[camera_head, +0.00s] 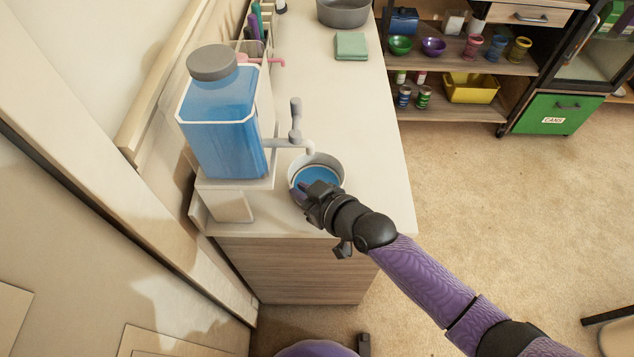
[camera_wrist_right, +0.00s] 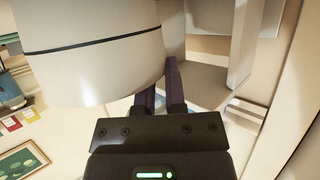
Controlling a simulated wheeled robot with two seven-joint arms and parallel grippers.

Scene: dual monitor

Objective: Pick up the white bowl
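The white bowl (camera_head: 327,163) stands on the counter below the spout of a blue-filled dispenser and has blue liquid in it. My right gripper (camera_head: 307,190) is at the bowl's near side, with its fingers at the rim. In the right wrist view the bowl (camera_wrist_right: 95,65) fills the upper left as a pale curved wall with a dark line. The gripper fingers (camera_wrist_right: 161,90) are close together there, against or just beside the wall; the bowl hides part of the left one. Whether they grip the wall cannot be told. My left gripper is not in view.
The dispenser (camera_head: 222,120) stands left of the bowl, its grey spout (camera_head: 290,142) reaching over the bowl. A green cloth stack (camera_head: 351,46) and a grey pan (camera_head: 343,12) are farther back. The counter (camera_head: 373,135) is clear right of the bowl. Shelves (camera_head: 470,62) stand beyond.

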